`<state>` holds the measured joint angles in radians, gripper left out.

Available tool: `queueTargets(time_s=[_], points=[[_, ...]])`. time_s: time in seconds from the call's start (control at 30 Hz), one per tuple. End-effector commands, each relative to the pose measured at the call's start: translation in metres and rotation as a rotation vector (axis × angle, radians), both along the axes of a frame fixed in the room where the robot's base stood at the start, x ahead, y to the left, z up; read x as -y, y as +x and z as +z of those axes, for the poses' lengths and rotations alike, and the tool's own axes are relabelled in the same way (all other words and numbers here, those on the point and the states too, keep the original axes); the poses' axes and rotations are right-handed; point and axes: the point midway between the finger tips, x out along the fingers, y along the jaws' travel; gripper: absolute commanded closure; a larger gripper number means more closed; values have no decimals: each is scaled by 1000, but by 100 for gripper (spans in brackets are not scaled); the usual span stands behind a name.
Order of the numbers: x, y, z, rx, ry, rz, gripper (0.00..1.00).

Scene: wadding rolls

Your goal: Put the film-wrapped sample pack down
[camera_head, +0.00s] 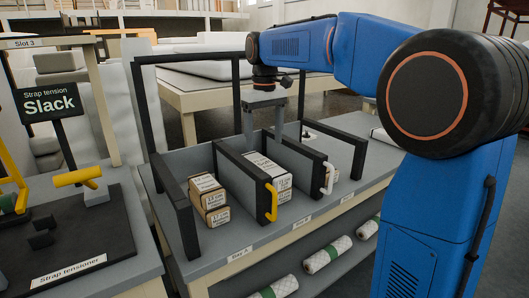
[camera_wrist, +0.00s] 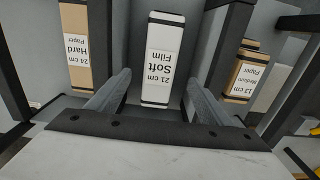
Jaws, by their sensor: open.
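The film-wrapped sample pack (camera_head: 268,177) is a white block labelled "21 cm Soft Film". It stands in the middle bay between two dark-topped dividers, and its label faces up in the wrist view (camera_wrist: 163,55). My gripper (camera_head: 264,135) is above the middle bay with its fingers pointing down. In the wrist view my gripper (camera_wrist: 161,80) is open, with one finger on each side of the pack and visible gaps between them. I see no finger touching the pack.
Brown paper packs (camera_head: 208,199) stand in the left bay, and a "24 cm Hard Paper" pack (camera_wrist: 76,45) stands in the other neighbouring bay. A yellow handle (camera_head: 271,203) and a white handle (camera_head: 327,178) stick out from the dividers. Wrapped rolls (camera_head: 326,255) lie on the shelf below.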

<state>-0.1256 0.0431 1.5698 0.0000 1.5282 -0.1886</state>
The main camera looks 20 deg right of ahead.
Motion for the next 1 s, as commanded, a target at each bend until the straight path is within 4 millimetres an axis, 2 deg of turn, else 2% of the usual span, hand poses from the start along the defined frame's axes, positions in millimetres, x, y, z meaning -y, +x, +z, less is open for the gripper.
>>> queueTargets(time_s=[0.2,0.4,0.53,0.77,1.0], points=[[0,0,21,1,0,0,27],[0,-1,24,1,0,-1,27],[5,-14,23,16,2,-12,27],[22,-76,10,86,11,-65,27],[40,-147,-20,168,23,-127,27]])
